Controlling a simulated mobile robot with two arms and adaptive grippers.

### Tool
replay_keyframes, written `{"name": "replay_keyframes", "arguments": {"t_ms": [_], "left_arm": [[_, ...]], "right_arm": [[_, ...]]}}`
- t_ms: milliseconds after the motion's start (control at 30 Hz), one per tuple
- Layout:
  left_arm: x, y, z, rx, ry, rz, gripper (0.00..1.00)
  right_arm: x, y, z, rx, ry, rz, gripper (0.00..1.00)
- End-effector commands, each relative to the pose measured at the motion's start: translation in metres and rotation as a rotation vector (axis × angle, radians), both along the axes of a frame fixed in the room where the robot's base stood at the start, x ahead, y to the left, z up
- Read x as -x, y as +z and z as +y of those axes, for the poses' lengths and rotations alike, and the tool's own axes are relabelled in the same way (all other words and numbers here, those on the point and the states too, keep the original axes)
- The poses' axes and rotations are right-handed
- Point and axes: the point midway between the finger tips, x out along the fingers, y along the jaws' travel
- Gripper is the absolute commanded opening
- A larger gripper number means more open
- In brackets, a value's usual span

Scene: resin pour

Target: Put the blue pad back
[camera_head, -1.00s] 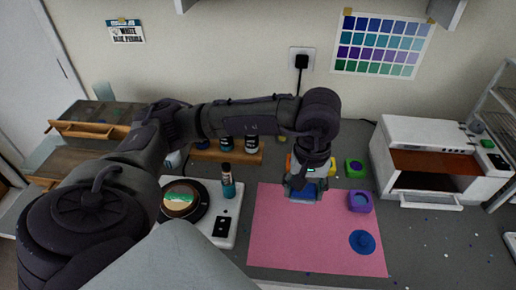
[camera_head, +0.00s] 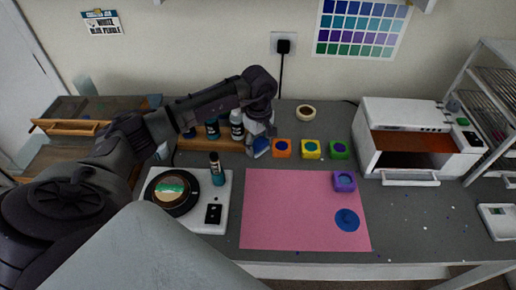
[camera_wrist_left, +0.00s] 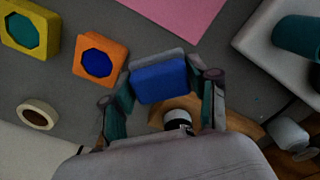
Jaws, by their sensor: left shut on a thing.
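The blue pad (camera_head: 261,147) is a small blue block held by my left gripper (camera_head: 260,138), behind the pink mat and just left of the orange pad (camera_head: 282,148). In the left wrist view the blue pad (camera_wrist_left: 158,82) sits between the two fingers of my left gripper (camera_wrist_left: 164,88), which is shut on it. The orange pad (camera_wrist_left: 99,62) is beside it, apart. The yellow pad (camera_head: 311,149) and green pad (camera_head: 339,149) continue the row to the right. I cannot tell whether the blue pad touches the table. My right gripper is not in view.
The pink mat (camera_head: 290,220) bears a purple pad (camera_head: 344,182) and a blue disc (camera_head: 347,220). A wooden rack with bottles (camera_head: 237,125) stands close left of my gripper. A tape roll (camera_head: 305,113) lies behind the row. A white scale (camera_head: 222,195) and oven (camera_head: 415,135) flank the mat.

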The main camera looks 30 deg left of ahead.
Motion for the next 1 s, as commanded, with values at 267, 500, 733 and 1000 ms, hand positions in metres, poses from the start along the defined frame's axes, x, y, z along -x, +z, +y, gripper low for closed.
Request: {"name": "replay_keyframes", "arguments": {"t_ms": [267,500,733,1000], "left_arm": [[-0.001,-0.028,0.003,0.002,0.0,0.005,0.32],[-0.002,-0.043,0.003,0.0,-0.001,-0.002,0.32],[-0.002,-0.046,0.004,-0.001,-0.001,-0.001,0.32],[-0.002,-0.046,0.003,0.0,-0.001,-0.001,0.7]], "right_arm": [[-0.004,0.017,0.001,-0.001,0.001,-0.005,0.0],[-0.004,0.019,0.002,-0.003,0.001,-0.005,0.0],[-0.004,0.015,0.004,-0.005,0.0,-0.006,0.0],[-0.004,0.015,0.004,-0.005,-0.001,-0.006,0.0]]}}
